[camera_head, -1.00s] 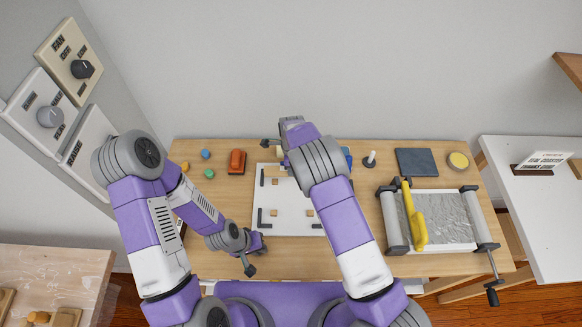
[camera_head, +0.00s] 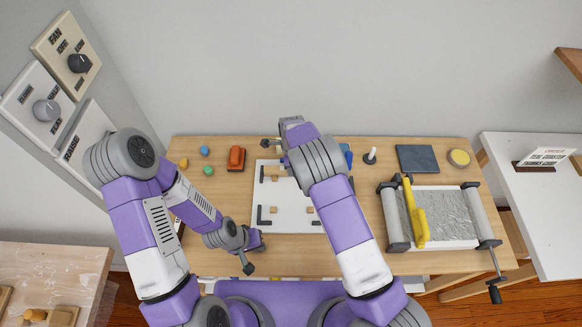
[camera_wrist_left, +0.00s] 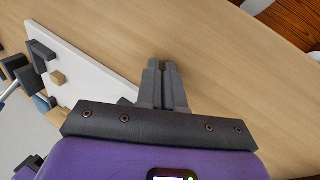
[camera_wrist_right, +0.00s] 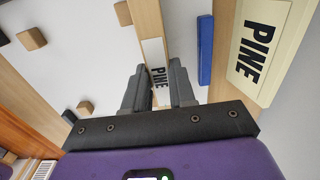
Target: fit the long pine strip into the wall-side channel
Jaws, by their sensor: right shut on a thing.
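My right gripper (camera_wrist_right: 159,88) is shut on a pine strip (camera_wrist_right: 147,22) with a white label reading PINE. The strip runs away between the fingers in the right wrist view; its near end is hidden by the gripper. In the head view my right arm covers most of the strip. A white board (camera_head: 290,222) with dark corner brackets (camera_head: 265,217) lies below on the table. I cannot tell whether the strip touches it or sits in a channel. My left gripper (camera_wrist_left: 164,84) is shut and empty, low over bare table at the board's front left.
Small wooden blocks (camera_wrist_right: 32,38) sit on the board. A blue bar (camera_wrist_right: 206,48) and a beige PINE sign (camera_wrist_right: 258,50) are right of the strip. A yellow-handled tool (camera_head: 415,215) rests on the roller frame (camera_head: 393,222) at right. An orange object (camera_head: 236,157) stands at back left.

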